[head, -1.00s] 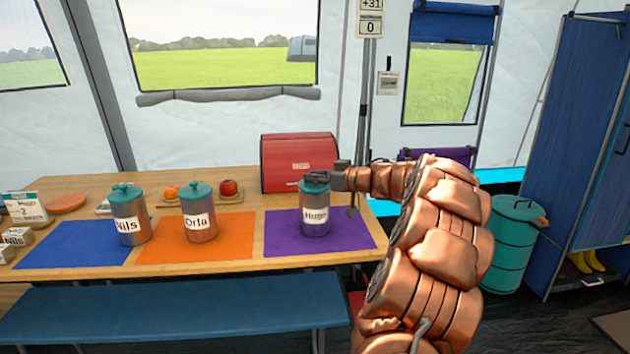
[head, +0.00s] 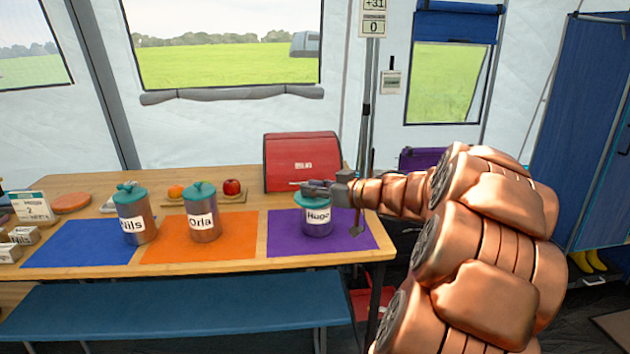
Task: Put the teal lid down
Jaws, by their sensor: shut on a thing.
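A short canister labelled Hugo (head: 317,228) stands upright on the purple mat (head: 354,238). A teal lid (head: 312,201) is at its top. My gripper (head: 310,188) reaches in from the right and is shut on the top of this lid. The fingers hide part of the lid, and I cannot tell whether the lid rests fully on the rim. Similar canisters labelled Nils (head: 134,226) and Orla (head: 202,222) stand to the left, each with a teal lid.
Nils is on the blue mat (head: 62,247), Orla on the orange mat (head: 166,250). A red box (head: 302,160) stands behind Hugo. A pole (head: 364,135) rises close to my gripper. Fruit (head: 232,187) sits behind Orla. A blue bench (head: 170,308) runs along the table's front.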

